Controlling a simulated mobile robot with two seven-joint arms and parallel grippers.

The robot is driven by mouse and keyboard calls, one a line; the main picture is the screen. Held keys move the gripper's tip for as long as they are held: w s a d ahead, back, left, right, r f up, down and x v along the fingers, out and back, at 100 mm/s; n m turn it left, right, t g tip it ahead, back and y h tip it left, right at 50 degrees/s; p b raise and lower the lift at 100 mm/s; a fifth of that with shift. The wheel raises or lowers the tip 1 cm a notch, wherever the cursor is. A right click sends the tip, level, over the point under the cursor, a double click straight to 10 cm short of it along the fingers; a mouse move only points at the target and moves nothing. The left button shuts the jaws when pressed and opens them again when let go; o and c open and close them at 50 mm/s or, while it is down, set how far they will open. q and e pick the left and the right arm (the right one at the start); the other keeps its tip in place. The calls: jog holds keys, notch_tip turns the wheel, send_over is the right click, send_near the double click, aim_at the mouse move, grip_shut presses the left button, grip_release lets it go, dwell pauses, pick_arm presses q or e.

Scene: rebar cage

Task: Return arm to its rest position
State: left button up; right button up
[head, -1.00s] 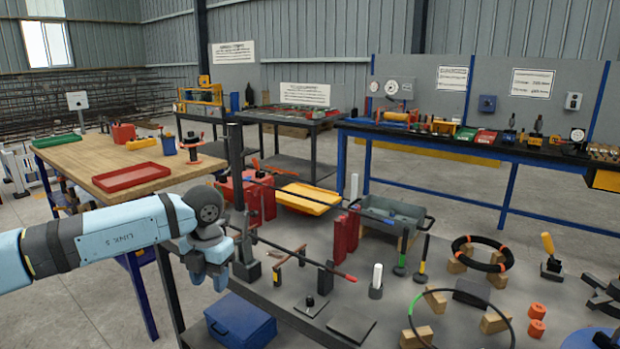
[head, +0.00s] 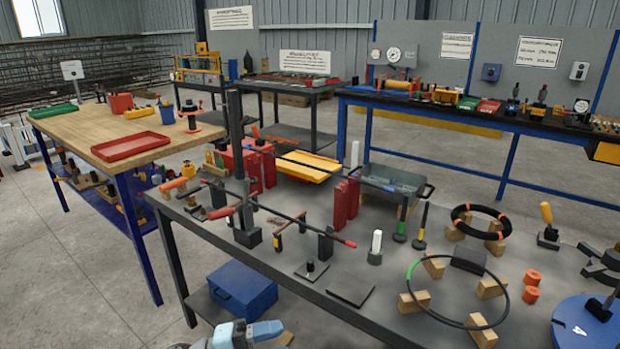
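A part of my light-blue and grey arm (head: 240,336) shows at the bottom edge of the head view, low in front of the grey workbench. Its gripper and fingers are out of the picture. No other arm of mine is in view. The grey workbench (head: 350,291) carries a long dark bar with red ends (head: 300,222) on upright supports, and nothing of mine touches it.
A blue toolbox (head: 243,287) sits on the shelf under the bench's left end. A wooden table (head: 105,137) with a red tray (head: 130,146) stands at left. A black coil (head: 482,224) and a large ring (head: 457,293) rest on wooden blocks. The floor at lower left is clear.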

pick_arm(q)
jog(key=s+a+f+n+t+y, duration=0.3)
jog(key=s+a+f+n+y, duration=0.55)
jog(key=a+n, duration=0.25)
jog(key=s+a+f+n+t+y, duration=0.2)
jog(key=s+a+f+n+y, duration=0.55)
jog(key=a+f+n, duration=0.3)
jog(key=w+d+r+n+t+h, duration=0.15)
jog(key=d+n, duration=0.35)
jog(key=d, duration=0.5)
notch_tip(320, 180, up, 18)
jog(key=s+a+y+p, duration=0.1)
jog(key=s+a+p, duration=0.1)
jog(key=p, duration=2.3)
pick_arm(e)
notch_tip(320, 180, up, 17)
jog(key=s+d+h, duration=0.1)
jog(key=d, duration=0.1)
jog(key=shift+s+f+g, duration=0.2)
jog(key=shift+s+g, duration=0.1)
pick_arm(q)
jog(key=shift+w+f, duration=0.1)
pick_arm(e)
jog(key=shift+w+r, duration=0.1)
jog(key=shift+r, duration=0.2)
jog(key=shift+f, duration=0.2)
pick_arm(q)
jog(key=shift+f, duration=0.1)
pick_arm(e)
jog(key=shift+a, duration=0.1)
